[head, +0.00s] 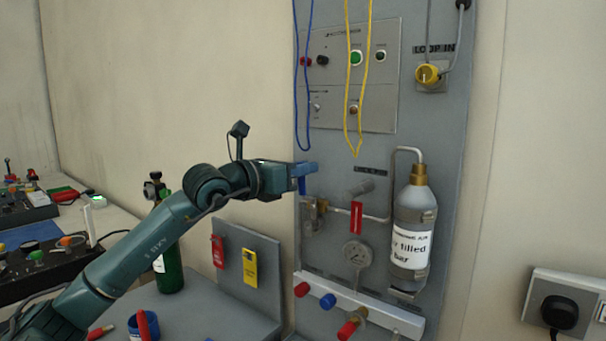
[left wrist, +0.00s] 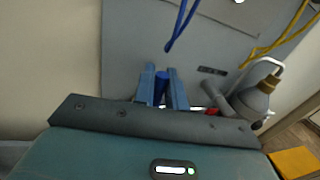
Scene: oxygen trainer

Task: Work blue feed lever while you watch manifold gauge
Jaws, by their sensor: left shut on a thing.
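My left gripper (head: 306,170) reaches in from the left to the grey panel and is shut on the blue feed lever (head: 302,187). In the left wrist view the lever (left wrist: 160,86) shows as a dark blue piece between the two lighter blue fingers of my left gripper (left wrist: 162,80). Below the lever is a brass-coloured valve body (head: 312,212). The round manifold gauge (head: 357,253) sits lower on the panel, above the white manifold (head: 375,310). Its needle is too small to read. My right gripper is in neither view.
A grey cylinder (head: 412,235) with a white label hangs right of the gauge. A red tag (head: 356,218) hangs between. Blue (head: 297,80) and yellow (head: 349,85) cords hang above my gripper. A green bottle (head: 169,268) stands behind my left arm.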

